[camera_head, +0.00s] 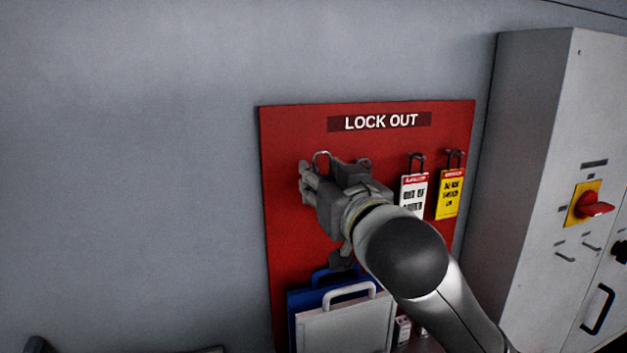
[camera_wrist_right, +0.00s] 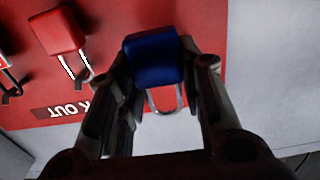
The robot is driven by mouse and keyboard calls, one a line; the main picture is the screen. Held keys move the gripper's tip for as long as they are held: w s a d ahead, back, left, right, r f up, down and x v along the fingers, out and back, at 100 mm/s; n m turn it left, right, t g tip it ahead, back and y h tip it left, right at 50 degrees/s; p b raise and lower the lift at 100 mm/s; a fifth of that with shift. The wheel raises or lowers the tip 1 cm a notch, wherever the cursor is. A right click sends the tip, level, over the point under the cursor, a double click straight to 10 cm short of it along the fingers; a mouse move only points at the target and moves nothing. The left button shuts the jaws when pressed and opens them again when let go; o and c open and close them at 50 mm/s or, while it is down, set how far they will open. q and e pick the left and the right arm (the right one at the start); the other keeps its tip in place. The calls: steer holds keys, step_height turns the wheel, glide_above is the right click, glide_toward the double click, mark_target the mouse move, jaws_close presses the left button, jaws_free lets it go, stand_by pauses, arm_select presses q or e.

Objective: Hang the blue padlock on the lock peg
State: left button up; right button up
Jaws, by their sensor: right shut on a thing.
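My right gripper (camera_head: 308,182) is in front of the upper left of the red LOCK OUT board (camera_head: 285,125). In the right wrist view, my right gripper (camera_wrist_right: 158,75) is shut on the blue padlock (camera_wrist_right: 153,60), with its body between the two fingers. The padlock's metal shackle (camera_wrist_right: 166,103) points toward the board's lettered top edge. In the head view the shackle (camera_head: 321,155) shows just above the fingers, and the blue body is hidden. The lock peg is not clearly visible, and I cannot tell whether the shackle is around it. My left gripper is not in view.
A red padlock (camera_wrist_right: 55,30) hangs beside the blue one. A white-and-red tag (camera_head: 412,196) and a yellow tag (camera_head: 450,195) hang to the right. Blue and white panels with handles (camera_head: 345,318) are below. A grey cabinet (camera_head: 530,150) with a red switch (camera_head: 594,205) stands at right.

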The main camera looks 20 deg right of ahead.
steer(key=shift+w+f, duration=0.25)
steer(key=shift+w, duration=0.3)
steer(key=w+f+p, duration=0.2)
steer(key=w, duration=0.1)
steer(key=shift+w+a+f, duration=0.1)
steer(key=shift+w, duration=0.05)
steer(key=shift+f, duration=0.25)
steer(key=o, duration=1.1)
steer(key=shift+c, duration=0.2)
